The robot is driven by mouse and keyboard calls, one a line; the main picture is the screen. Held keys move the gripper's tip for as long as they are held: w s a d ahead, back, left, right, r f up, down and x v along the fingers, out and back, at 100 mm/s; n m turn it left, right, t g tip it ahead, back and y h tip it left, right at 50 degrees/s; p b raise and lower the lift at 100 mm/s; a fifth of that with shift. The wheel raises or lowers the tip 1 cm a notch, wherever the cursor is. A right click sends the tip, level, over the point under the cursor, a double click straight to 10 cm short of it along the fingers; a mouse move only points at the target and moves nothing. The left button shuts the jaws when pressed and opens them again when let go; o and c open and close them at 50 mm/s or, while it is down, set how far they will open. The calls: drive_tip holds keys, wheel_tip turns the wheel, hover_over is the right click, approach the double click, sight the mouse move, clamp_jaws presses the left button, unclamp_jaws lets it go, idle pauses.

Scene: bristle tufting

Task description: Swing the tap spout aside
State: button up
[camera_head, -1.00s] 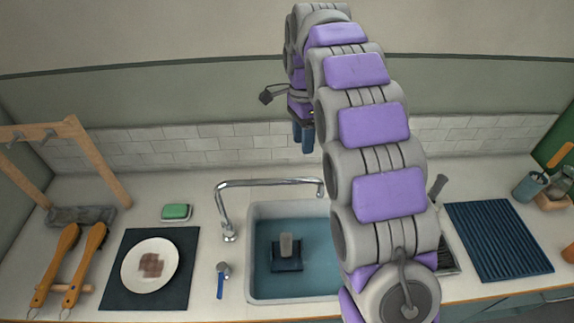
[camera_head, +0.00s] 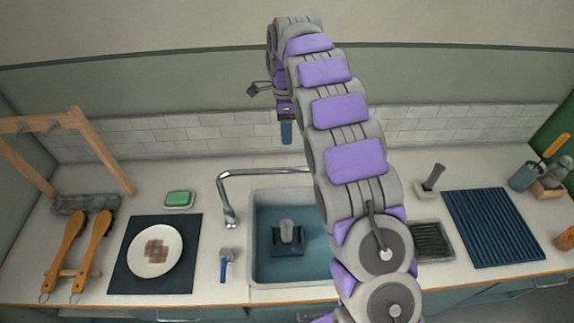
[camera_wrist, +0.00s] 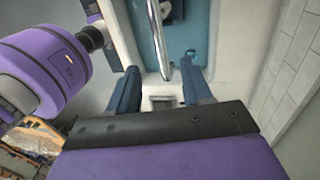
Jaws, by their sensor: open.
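The chrome tap has a tall post (camera_head: 229,212) left of the sink and a long spout (camera_head: 262,172) reaching right over the basin. Its far end is hidden behind my arm in the head view. In the wrist view the spout (camera_wrist: 159,38) runs down the middle of the picture, its tip close ahead of the gap between my blue fingers. My gripper (camera_head: 287,133) points down above and behind the spout, near the tiled wall. It is open and empty in the wrist view (camera_wrist: 160,82), with a finger on each side of the gap. I see no contact with the spout.
The sink (camera_head: 262,268) holds a dark block with a grey handle (camera_head: 288,232). A blue-handled lever (camera_head: 225,264) stands left of it. A green sponge (camera_head: 178,199), a stained plate (camera_head: 172,262) and wooden brushes (camera_head: 90,252) are left; a ribbed blue mat (camera_head: 490,228) is right.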

drive_tip(key=f, duration=0.3)
drive_tip(key=s+f, duration=0.1)
drive_tip(key=f, duration=0.3)
drive_tip(key=s+f, duration=0.1)
drive_tip(key=f, duration=0.3)
drive_tip(key=shift+s+a+f, duration=0.1)
drive_tip(key=shift+s+f, duration=0.1)
drive_tip(key=shift+s, duration=0.05)
drive_tip(key=shift+a+f, duration=0.15)
drive_tip(key=shift+f, duration=0.2)
drive_tip(key=shift+a, duration=0.35)
drive_tip(key=shift+d, duration=0.4)
drive_tip(key=c, duration=0.6)
clamp_jaws()
drive_tip(key=shift+a, duration=0.1)
